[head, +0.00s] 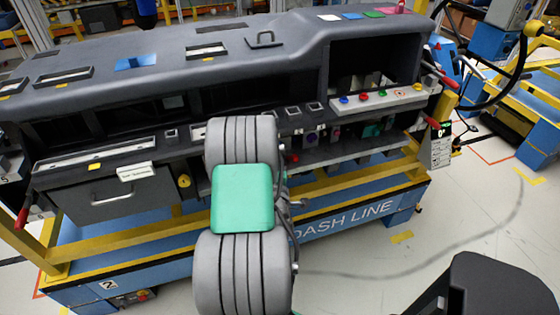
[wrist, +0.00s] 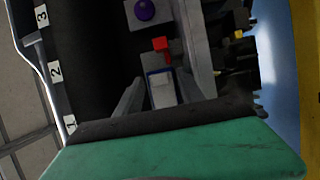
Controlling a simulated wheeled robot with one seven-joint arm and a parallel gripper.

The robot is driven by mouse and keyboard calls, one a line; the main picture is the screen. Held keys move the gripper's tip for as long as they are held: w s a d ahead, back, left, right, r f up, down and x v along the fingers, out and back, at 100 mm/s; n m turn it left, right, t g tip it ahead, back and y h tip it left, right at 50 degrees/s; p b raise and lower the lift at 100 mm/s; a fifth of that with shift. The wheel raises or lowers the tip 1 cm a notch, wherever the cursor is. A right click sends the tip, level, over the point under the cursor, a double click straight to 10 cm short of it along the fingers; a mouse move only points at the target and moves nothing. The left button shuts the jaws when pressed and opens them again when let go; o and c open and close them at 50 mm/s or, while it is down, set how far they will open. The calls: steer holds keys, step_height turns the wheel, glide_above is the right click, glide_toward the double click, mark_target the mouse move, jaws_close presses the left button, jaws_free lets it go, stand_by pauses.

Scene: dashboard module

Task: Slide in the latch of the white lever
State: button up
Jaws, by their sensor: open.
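The white lever (wrist: 162,90) shows in the wrist view as a pale upright piece with a dark blue edge. A red piece (wrist: 162,46) lies just above it; I cannot tell whether they are joined. My gripper (wrist: 161,80) is open, with one grey finger on each side of the white piece in the picture. I see no clear contact, and the depth between them is hard to judge. The lower part of the lever is hidden by the dark edge of my wrist. In the head view my arm covers the gripper and the lever.
A purple knob (wrist: 144,10) sits above the red piece. The dashboard (head: 180,60) stands on a blue and yellow cart (head: 345,222). Coloured buttons (head: 381,94) line a shelf at right. A drawer with a handle (head: 112,198) is at left. The floor at right is largely clear.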

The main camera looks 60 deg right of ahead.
steer(key=shift+a, duration=0.1)
steer(key=shift+s+a+f+b, duration=0.15)
steer(key=shift+a+b, duration=0.1)
steer(key=shift+b, duration=0.15)
steer(key=b+v, duration=0.3)
steer(key=v, duration=0.4)
steer(key=shift+b, duration=0.3)
